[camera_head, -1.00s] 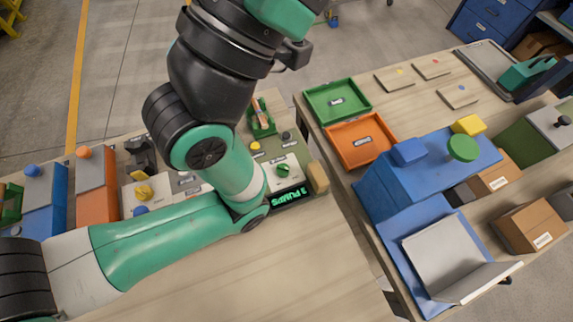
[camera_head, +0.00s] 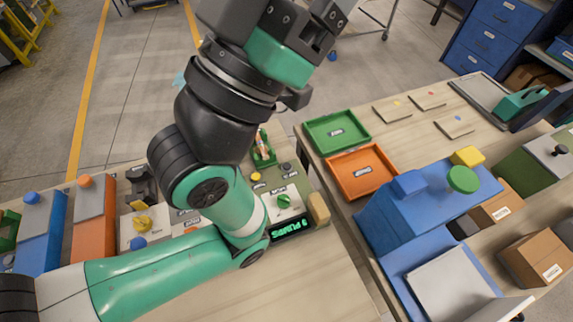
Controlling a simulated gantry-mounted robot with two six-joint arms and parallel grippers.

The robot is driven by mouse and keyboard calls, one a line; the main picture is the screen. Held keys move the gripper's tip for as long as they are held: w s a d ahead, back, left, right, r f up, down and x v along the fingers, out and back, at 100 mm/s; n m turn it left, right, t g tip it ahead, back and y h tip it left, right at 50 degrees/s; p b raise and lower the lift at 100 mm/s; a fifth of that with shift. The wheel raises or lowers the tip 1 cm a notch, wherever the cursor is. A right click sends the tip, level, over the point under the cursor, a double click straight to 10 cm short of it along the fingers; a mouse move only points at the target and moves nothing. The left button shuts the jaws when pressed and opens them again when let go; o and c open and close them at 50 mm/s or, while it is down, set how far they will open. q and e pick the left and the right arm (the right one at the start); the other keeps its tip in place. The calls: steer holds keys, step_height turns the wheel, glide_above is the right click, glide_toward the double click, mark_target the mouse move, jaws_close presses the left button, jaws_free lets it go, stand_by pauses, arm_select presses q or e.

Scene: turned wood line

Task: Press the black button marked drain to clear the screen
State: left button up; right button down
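A control panel stands on the near bench, partly behind my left arm. It has a small black button (camera_head: 285,167), a yellow button (camera_head: 255,177) and a green knob (camera_head: 284,201) on a light plate. The labels are too small to read. My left arm crosses in front of the panel and bends up and away. Its gripper (camera_head: 318,24) is at the top edge, well clear of the buttons; its fingers are not clearly shown. My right gripper is not in view.
A wooden block (camera_head: 318,208) stands at the panel's right end. Left of the panel are an orange box (camera_head: 95,225) and a blue box (camera_head: 40,230). On the right table are a green tray (camera_head: 337,131), an orange tray (camera_head: 361,171) and a blue machine (camera_head: 425,205).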

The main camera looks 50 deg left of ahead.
arm_select(q)
jaws_close()
stand_by(1.5)
